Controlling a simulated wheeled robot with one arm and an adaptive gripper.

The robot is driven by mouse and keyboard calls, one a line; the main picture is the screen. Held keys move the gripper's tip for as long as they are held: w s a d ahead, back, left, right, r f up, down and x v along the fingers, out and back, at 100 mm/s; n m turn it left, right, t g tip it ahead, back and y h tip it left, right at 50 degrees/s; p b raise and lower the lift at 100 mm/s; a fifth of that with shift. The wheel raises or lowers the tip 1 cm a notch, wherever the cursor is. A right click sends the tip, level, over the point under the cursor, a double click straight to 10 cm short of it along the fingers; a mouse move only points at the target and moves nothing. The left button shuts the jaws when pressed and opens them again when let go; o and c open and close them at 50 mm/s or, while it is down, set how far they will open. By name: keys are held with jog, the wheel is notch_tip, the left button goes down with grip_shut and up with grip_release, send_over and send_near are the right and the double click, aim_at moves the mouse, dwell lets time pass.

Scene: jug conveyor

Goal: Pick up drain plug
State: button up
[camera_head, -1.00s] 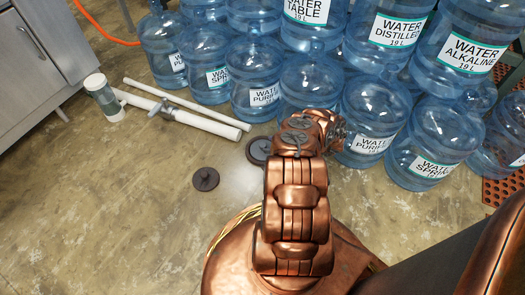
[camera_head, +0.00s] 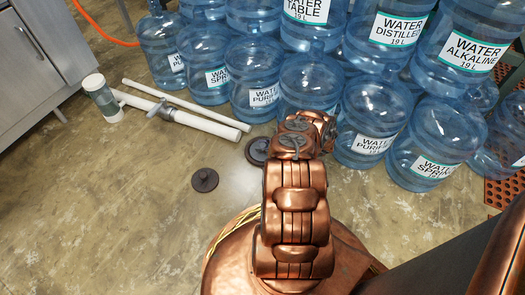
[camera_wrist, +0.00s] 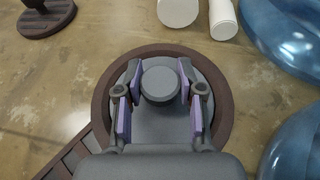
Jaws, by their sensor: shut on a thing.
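A round drain plug (camera_wrist: 101,108) with a brown rim and grey centre fills the middle of the wrist view. My gripper (camera_wrist: 160,85) is shut on its raised round knob (camera_wrist: 160,84), one finger on each side. In the head view a dark round plug (camera_head: 256,151) shows partly behind my arm, which hides my gripper there. A second dark plug (camera_head: 205,180) with a small knob lies on the floor to its left, and it also shows at the upper left of the wrist view (camera_wrist: 47,17). I cannot tell whether the held plug is clear of the floor.
Blue water jugs (camera_head: 262,78) stand stacked behind and to the right of the plug. White pipes (camera_head: 190,118) lie on the floor at the left, near a grey cabinet (camera_head: 40,55). A brown slatted strip (camera_wrist: 72,155) shows at lower left in the wrist view.

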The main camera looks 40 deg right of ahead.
grip_shut()
